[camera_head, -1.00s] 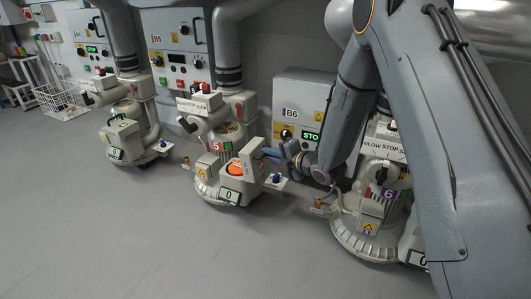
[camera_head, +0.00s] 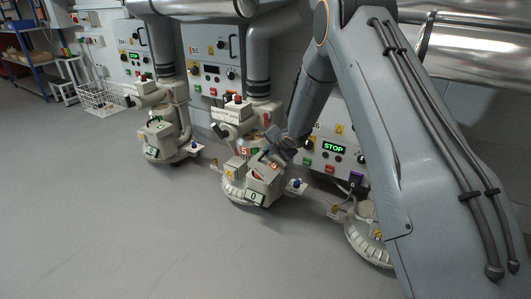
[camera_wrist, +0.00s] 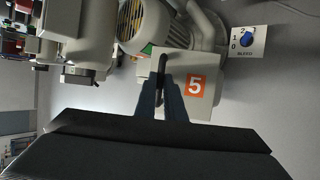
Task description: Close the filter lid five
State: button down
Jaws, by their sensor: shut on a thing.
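The number five blower stands in the middle of the camera_head view, with a red 5 tag (camera_head: 244,152). Its filter lid (camera_wrist: 199,103) is a pale block with an orange 5 label in the wrist view. My gripper (camera_wrist: 161,84) is shut on a dark upright handle (camera_wrist: 161,62) beside that label. In the camera_head view my gripper (camera_head: 274,157) is over the upper part of blower five, partly hidden by my arm. I cannot tell whether the lid's edge meets its seat.
A blue bleed knob (camera_wrist: 246,39) and a finned motor (camera_wrist: 143,22) are close by in the wrist view. Another blower (camera_head: 164,140) stands to the left, and one base (camera_head: 367,240) to the right, partly behind my arm. The floor (camera_head: 110,235) in front is clear.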

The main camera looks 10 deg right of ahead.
jog(key=w+a, duration=0.1)
jog(key=a, duration=0.1)
jog(key=w+a+f, duration=0.1)
jog(key=w+a, duration=0.1)
jog(key=shift+w+a+p, duration=0.1)
jog(key=shift+w+p, duration=0.1)
jog(key=shift+p, duration=0.15)
jog(key=shift+w+a+f+n+g+h, duration=0.3)
jog(key=shift+w+a+f+g+h, duration=0.1)
jog(key=shift+a+f, duration=0.25)
jog(key=shift+w+a+f+p, duration=0.3)
jog(key=shift+a, duration=0.1)
jog(key=shift+w+a+f, duration=0.1)
jog(key=shift+f, duration=0.05)
jog(key=c, duration=1.8)
grip_release()
jog(key=shift+a+f, duration=0.1)
jog(key=shift+a, duration=0.1)
jog(key=shift+c, duration=0.2)
jog(key=shift+d+f, duration=0.1)
jog(key=shift+s+d+f, duration=0.15)
jog(key=shift+s, duration=0.05)
jog(key=shift+s, duration=0.1)
